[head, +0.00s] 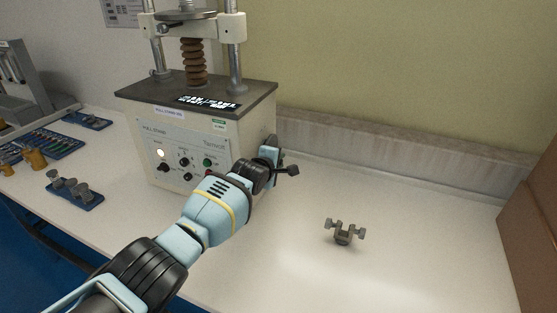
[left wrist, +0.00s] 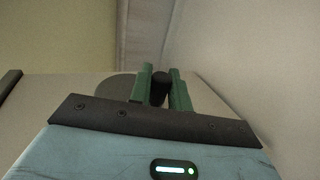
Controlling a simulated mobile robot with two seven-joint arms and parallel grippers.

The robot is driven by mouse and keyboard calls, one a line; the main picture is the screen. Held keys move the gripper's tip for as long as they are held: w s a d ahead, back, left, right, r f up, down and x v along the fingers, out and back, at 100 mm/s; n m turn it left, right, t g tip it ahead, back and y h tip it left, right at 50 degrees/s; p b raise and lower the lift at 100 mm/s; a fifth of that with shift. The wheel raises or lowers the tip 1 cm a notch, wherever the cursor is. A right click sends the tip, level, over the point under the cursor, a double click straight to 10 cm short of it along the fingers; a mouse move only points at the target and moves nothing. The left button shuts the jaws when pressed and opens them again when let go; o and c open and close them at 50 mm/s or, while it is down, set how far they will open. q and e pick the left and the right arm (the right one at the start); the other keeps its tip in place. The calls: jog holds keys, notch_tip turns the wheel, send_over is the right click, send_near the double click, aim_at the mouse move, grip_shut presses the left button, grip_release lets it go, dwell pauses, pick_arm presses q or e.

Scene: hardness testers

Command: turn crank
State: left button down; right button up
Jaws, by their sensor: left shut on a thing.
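The hardness tester (head: 195,135) is a cream box with a dark top, a front panel and a screw column, standing on the bench in the head view. My left gripper (head: 273,150) is at the tester's right side. A dark crank handle (head: 290,170) sticks out to the right beside it; the rest of the crank is hidden behind my gripper. In the left wrist view the green fingers of my left gripper (left wrist: 163,90) are shut on a dark round crank handle (left wrist: 160,86). A grey disc (left wrist: 115,86) shows behind the fingers. My right gripper is not in view.
A small metal clamp-like part (head: 344,232) lies on the white bench (head: 420,220), right of my arm. Blue trays with small parts (head: 75,190) lie on the left. A brown panel (head: 532,200) stands at the right edge.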

pick_arm(q)
jog(key=shift+s+r+g+y, duration=0.15)
jog(key=shift+r+g+y, duration=0.15)
jog(key=shift+g, duration=0.5)
jog(key=shift+s+a+g+y, duration=0.1)
jog(key=shift+g+y, duration=0.2)
jog(key=shift+g, duration=0.5)
jog(key=shift+r, duration=0.1)
jog(key=shift+g, duration=0.3)
jog(key=c, duration=1.3)
grip_release()
jog(key=shift+a, duration=0.1)
jog(key=shift+c, duration=0.2)
jog(key=shift+r, duration=0.1)
